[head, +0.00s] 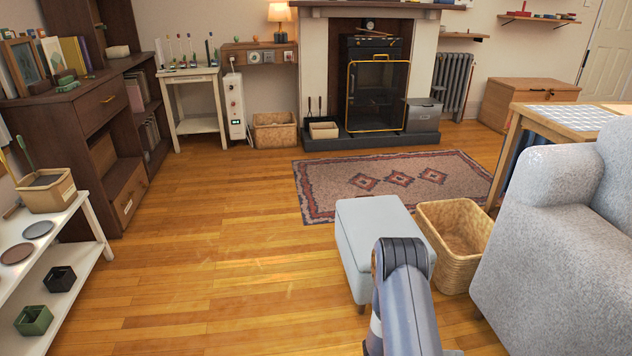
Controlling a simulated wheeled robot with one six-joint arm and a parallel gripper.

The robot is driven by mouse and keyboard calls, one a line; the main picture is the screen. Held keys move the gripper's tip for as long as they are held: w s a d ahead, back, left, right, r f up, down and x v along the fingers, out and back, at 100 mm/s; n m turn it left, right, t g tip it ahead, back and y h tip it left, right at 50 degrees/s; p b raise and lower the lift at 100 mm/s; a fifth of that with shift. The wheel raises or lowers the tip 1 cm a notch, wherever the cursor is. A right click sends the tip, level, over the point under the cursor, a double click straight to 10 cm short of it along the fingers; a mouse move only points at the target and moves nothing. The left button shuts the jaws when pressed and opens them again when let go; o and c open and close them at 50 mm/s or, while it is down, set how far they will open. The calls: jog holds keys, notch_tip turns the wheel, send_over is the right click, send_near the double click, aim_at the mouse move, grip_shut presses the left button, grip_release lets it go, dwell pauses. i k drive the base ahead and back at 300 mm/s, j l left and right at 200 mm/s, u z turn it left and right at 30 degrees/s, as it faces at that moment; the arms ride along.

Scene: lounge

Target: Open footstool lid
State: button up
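The footstool (366,220) is a light grey upholstered box in the middle right of the head view. It stands on the wooden floor by the near edge of the rug. Its lid looks closed and lies flat. My arm reaches up from the bottom of the view and covers the footstool's near right part. My gripper is not visible, as the arm's own links hide that area. I cannot see whether it touches the footstool.
A wicker basket (441,272) stands just right of the footstool, with a grey armchair (545,245) beyond it. A patterned rug (330,186) lies behind. A white shelf (85,262) is at the left. The floor (215,265) left of the footstool is clear.

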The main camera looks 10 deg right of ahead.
aim_at(365, 220)
jog(key=i+j+u, duration=0.15)
jog(key=i+u, duration=0.25)
jog(key=i, duration=0.45)
jog(key=i+u, duration=0.4)
jog(key=i, duration=0.45)
jog(key=i+l+z, duration=0.1)
jog(key=i+z, duration=0.3)
jog(key=i+j+z, duration=0.1)
jog(key=i+z, duration=0.3)
jog(key=i+j+z, duration=0.25)
jog(key=i+z, duration=0.2)
jog(key=i, duration=0.15)
